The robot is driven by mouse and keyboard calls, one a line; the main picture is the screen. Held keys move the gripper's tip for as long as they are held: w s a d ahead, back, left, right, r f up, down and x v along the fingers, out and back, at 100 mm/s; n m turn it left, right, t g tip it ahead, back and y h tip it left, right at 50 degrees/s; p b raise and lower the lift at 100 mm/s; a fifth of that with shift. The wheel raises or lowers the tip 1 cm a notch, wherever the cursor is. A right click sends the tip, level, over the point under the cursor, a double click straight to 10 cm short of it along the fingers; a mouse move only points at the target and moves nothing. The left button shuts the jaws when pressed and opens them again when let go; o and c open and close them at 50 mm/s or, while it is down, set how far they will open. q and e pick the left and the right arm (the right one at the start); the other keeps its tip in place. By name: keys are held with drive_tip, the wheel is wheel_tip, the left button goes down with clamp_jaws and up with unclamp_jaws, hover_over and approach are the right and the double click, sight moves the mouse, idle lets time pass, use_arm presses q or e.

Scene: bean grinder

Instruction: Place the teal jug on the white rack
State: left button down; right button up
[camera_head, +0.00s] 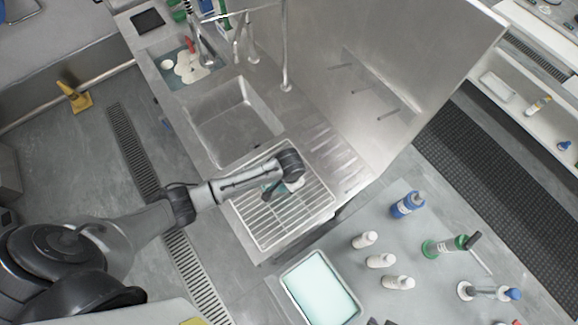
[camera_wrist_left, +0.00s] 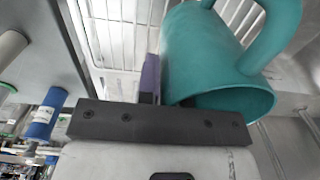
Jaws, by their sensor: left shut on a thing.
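The teal jug (camera_wrist_left: 205,55) fills the upper right of the left wrist view, with its rim toward me and its handle at upper right. My left gripper (camera_wrist_left: 156,80) is shut on the jug's wall; one purple-grey finger shows beside the wall. In the head view my left gripper (camera_head: 272,191) is over the white rack (camera_head: 262,236), and the arm hides most of the jug. The rack's white bars also show behind the jug in the wrist view (camera_wrist_left: 115,35). I cannot tell whether the jug touches the rack. My right gripper is not in view.
A steel sink (camera_head: 230,120) lies behind the rack, with an upright steel panel (camera_head: 365,80) to the right. A table at lower right holds a pale tray (camera_head: 318,290), several white bottles (camera_head: 380,261) and a blue bottle (camera_head: 408,205). The rack's front-left part is bare.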

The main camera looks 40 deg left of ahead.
use_arm(q)
drive_tip(key=shift+f, duration=1.75)
drive_tip(key=c, duration=1.3)
unclamp_jaws()
drive_tip(key=shift+f, duration=0.15)
wheel_tip(320, 180, up, 12)
drive_tip(key=shift+s+d+r, duration=0.1)
drive_tip(key=shift+d+r, duration=0.05)
drive_tip(key=s+r+t, duration=0.1)
drive_tip(key=s+r, duration=0.1)
drive_tip(key=s, duration=0.5)
drive_tip(key=s+a+r+n+t, duration=0.1)
drive_tip(key=s+r, duration=0.1)
drive_tip(key=s, duration=0.5)
drive_tip(key=s+r+t, duration=0.1)
drive_tip(key=s+r, duration=0.1)
drive_tip(key=s, duration=0.5)
drive_tip(key=shift+s+a+n+t, duration=0.3)
drive_tip(key=shift+s+a+n, duration=0.1)
